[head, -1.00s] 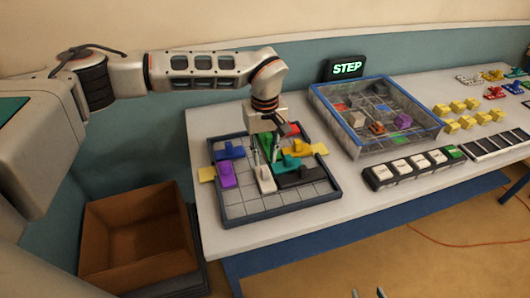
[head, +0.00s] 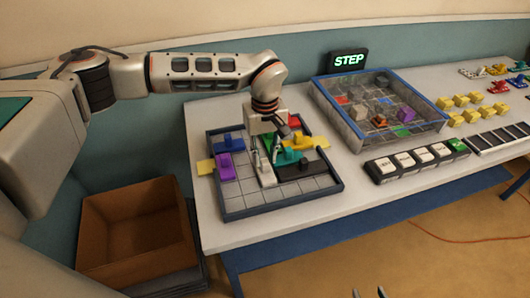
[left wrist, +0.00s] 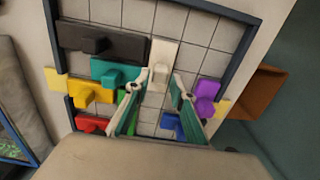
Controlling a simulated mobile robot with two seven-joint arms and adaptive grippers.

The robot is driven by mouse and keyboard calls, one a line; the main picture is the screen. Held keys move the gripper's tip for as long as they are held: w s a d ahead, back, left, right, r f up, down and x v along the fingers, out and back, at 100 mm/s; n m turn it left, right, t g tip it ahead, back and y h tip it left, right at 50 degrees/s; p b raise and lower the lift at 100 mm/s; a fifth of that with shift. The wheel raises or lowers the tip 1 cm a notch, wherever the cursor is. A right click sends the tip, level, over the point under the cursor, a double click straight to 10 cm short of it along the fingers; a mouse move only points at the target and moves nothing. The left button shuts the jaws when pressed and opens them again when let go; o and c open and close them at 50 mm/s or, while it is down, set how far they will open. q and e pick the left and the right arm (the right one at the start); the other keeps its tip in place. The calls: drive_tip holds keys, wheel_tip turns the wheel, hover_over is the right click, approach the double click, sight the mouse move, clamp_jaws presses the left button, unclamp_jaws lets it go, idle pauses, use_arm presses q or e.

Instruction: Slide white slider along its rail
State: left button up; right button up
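My left gripper (head: 264,157) points down over the board at this slider. In the left wrist view its two fingertips (left wrist: 159,79) are apart, one on each side of the knob, with gaps visible; the gripper is open. Only the tips of my right gripper (head: 368,294) show at the bottom edge of the head view, apart and away from the table.
Purple (head: 224,168), blue (head: 229,145), teal (head: 291,157), black (head: 305,169), yellow (head: 304,142) and red sliders crowd the white one. The board has a raised dark frame. A clear blue-rimmed bin (head: 334,103) stands to the right. Bare grid cells lie at the front.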

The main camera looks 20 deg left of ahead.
use_arm(q)
drive_tip(key=shift+f+b, duration=0.45)
drive_tip(key=shift+f, duration=1)
drive_tip(key=shift+r, duration=0.15)
drive_tip(key=shift+w, duration=0.1)
clamp_jaws()
